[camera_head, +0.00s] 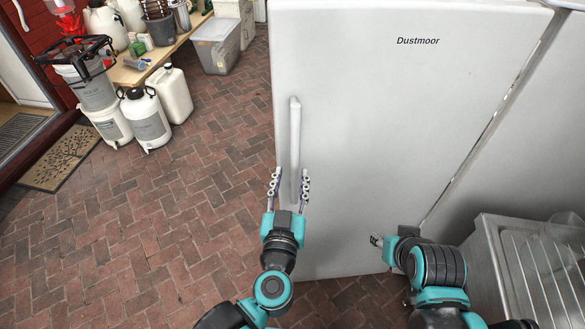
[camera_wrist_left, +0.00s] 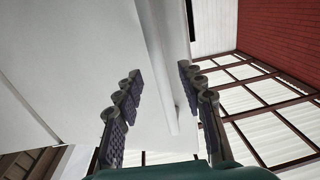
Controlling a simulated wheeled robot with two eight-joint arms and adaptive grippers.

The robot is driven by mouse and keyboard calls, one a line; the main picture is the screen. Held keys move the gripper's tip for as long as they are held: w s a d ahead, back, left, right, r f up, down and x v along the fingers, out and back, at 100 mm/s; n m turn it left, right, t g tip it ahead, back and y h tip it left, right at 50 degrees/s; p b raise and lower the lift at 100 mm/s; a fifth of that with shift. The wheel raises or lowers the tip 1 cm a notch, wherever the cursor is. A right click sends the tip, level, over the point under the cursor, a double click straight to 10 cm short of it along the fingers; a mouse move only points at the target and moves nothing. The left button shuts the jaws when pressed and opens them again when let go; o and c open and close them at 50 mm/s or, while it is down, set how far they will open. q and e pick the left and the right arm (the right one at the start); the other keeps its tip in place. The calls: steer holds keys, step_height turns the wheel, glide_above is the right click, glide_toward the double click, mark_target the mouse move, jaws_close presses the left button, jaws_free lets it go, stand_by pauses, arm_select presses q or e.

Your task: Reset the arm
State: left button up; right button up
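My left gripper (camera_head: 290,174) is open, its two fingers spread near the lower part of the fridge's vertical white handle (camera_head: 295,130). In the left wrist view the handle (camera_wrist_left: 158,55) runs between the two fingers in the picture, with nothing gripped. I cannot tell how far the handle is from the fingers in depth. The white fridge (camera_head: 400,130), labelled Dustmoor, appears shut. My right gripper (camera_head: 376,241) is low in front of the fridge's lower right part, seen small and side-on; its opening is unclear.
A ridged metal unit (camera_head: 535,270) stands at the lower right, close to my right arm. White jugs (camera_head: 172,92) and buckets stand at the upper left beside a wooden bench (camera_head: 130,75). A grey bin (camera_head: 215,48) is farther back. The brick floor (camera_head: 170,210) at left is clear.

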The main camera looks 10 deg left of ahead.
arm_select(q)
steer(key=shift+s, duration=0.2)
stand_by(0.4)
steer(key=shift+w+d+r, duration=0.1)
steer(key=shift+w+r, duration=0.05)
steer(key=shift+r, duration=0.15)
steer(key=w+d+r+m+g+h, duration=0.1)
steer(key=d+r+m+h, duration=0.35)
steer(key=h, duration=0.25)
steer(key=s+a+f+n+g+y, duration=0.2)
steer(key=s+a+f+g+y, duration=0.1)
steer(key=a+f, duration=0.4)
steer(key=s+a+f+n+g+y, duration=0.2)
steer(key=s+a+f+g+y, duration=0.2)
steer(key=a+f+g, duration=0.3)
steer(key=s+a, duration=0.1)
steer(key=a, duration=0.2)
steer(key=shift+s+f, duration=0.2)
steer(key=shift+s, duration=0.1)
steer(key=shift+d+n, duration=0.1)
steer(key=shift+n, duration=0.15)
